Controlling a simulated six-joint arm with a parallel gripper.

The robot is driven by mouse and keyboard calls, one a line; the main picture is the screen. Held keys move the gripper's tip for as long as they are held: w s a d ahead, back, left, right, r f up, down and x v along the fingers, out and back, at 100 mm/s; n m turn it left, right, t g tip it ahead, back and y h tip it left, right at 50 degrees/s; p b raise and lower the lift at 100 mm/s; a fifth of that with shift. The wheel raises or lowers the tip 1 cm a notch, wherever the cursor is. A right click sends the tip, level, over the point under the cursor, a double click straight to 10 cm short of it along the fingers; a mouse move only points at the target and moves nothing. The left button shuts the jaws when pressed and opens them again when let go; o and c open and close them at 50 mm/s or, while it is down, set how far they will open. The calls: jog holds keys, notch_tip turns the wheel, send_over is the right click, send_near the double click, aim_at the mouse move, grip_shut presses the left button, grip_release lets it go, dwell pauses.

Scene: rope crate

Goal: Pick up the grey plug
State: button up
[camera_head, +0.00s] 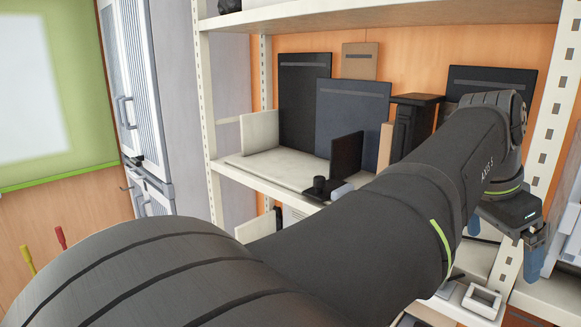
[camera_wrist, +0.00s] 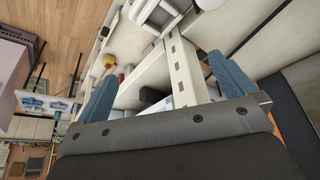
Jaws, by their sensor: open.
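I cannot make out the grey plug for certain in either view. A small light grey piece (camera_head: 342,191) lies on the middle shelf beside a small black cup-like part, partly hidden by my arm; I cannot tell whether it is the plug. My gripper (camera_head: 506,250) hangs at the right, in front of the shelf's right post and well apart from that piece. Its two blue fingers are spread with nothing between them. In the wrist view my gripper (camera_wrist: 160,78) is also open, with a perforated white post beyond the fingers.
The white shelf unit (camera_head: 275,13) holds dark upright panels (camera_head: 353,118) and a thin black panel (camera_head: 346,153). The perforated right post (camera_head: 552,82) stands close to my gripper. A white open box (camera_head: 481,301) sits lower right. My arm hides much of the lower shelf.

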jog(key=c, duration=0.9)
jog(key=w+a+r+n+t+y, duration=0.1)
jog(key=w+a+r+n, duration=0.45)
jog(key=w, duration=0.35)
jog(key=w+a+r+n+t+y, duration=0.1)
jog(key=w+a+r+n+t, duration=0.1)
jog(key=w+a+r+n, duration=0.45)
jog(key=shift+w+d+f+m, duration=0.5)
jog(key=shift+w+d+f, duration=0.55)
jog(key=shift+f, duration=1.85)
jog(key=shift+w+d+f+m, duration=0.65)
jog(key=shift+w+f, duration=0.65)
jog(key=shift+f, duration=1.65)
jog(key=shift+w+d+f+m, duration=0.35)
jog(key=shift+w+d+f, duration=0.75)
jog(key=shift+f, duration=1.8)
